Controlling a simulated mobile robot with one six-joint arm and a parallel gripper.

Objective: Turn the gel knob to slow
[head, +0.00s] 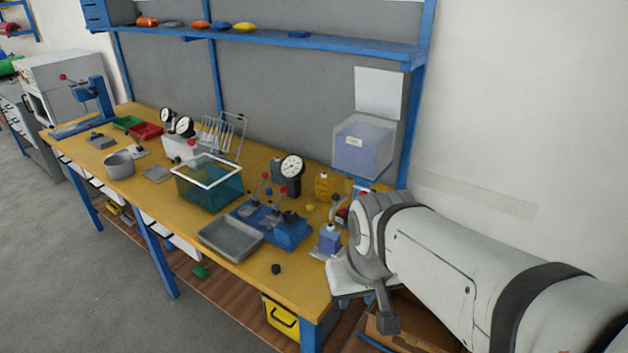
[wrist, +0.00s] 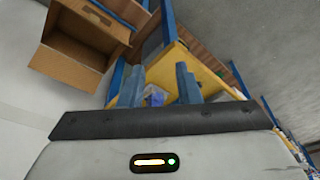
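A clear bin with a blue-violet lower part (head: 362,150) and a label that seems to read GEL stands at the right end of the bench, under a white sheet on the wall. I cannot make out the gel knob or its setting in either view. My gripper (wrist: 158,78) shows in the wrist view with its two fingers apart and nothing visibly held between them. In the head view my arm reaches in from the right, in front of the bench's right end, and the fingers cannot be made out.
The yellow bench (head: 262,160) carries a teal tank (head: 208,188), a grey tray (head: 230,238), a blue lever fixture (head: 285,232) and dial gauges. A blue shelf (head: 270,37) runs above. An open cardboard box (wrist: 75,62) shows at upper left in the wrist view.

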